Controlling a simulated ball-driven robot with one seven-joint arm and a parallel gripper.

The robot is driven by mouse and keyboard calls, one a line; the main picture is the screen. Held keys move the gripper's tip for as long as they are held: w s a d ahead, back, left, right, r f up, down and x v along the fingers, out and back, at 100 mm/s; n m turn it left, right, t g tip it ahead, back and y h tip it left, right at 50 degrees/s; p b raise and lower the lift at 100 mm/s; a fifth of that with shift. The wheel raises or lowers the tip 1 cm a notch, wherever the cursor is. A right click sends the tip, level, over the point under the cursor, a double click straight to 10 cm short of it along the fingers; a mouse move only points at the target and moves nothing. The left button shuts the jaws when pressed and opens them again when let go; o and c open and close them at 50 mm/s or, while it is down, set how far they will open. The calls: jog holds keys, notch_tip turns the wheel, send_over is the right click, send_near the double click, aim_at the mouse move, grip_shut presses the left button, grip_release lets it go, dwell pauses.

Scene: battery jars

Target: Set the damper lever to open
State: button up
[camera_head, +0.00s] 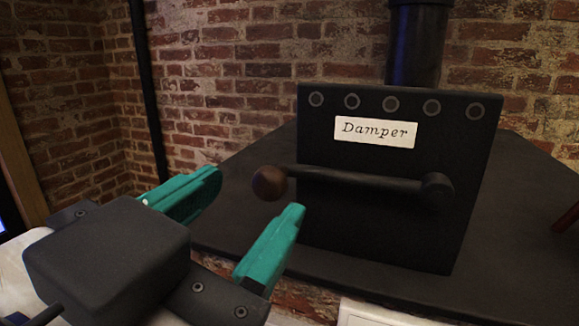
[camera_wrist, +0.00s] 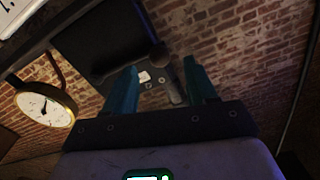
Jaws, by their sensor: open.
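The damper lever is a dark bar (camera_head: 350,177) with a round brown knob (camera_head: 269,183) at its left end and a pivot (camera_head: 437,187) at its right. It lies about level across a black plate (camera_head: 400,235) labelled "Damper" (camera_head: 375,131). My gripper (camera_head: 252,208) has two teal fingers, spread apart and empty. The knob shows just beyond the gap between the fingertips; I cannot tell whether any finger touches it. In the wrist view the knob (camera_wrist: 160,54) and bar show beyond and between the fingers of my gripper (camera_wrist: 162,70).
The plate stands on a dark flat top (camera_head: 230,215) with a black pipe (camera_head: 416,45) behind it. A brick wall (camera_head: 220,70) stands at the back. A white label (camera_head: 375,314) is below the front edge. The wrist view shows a round gauge (camera_wrist: 46,105).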

aim_at(264, 186)
jog(key=shift+p+x, duration=0.45)
jog(key=shift+x, duration=1.55)
grip_shut()
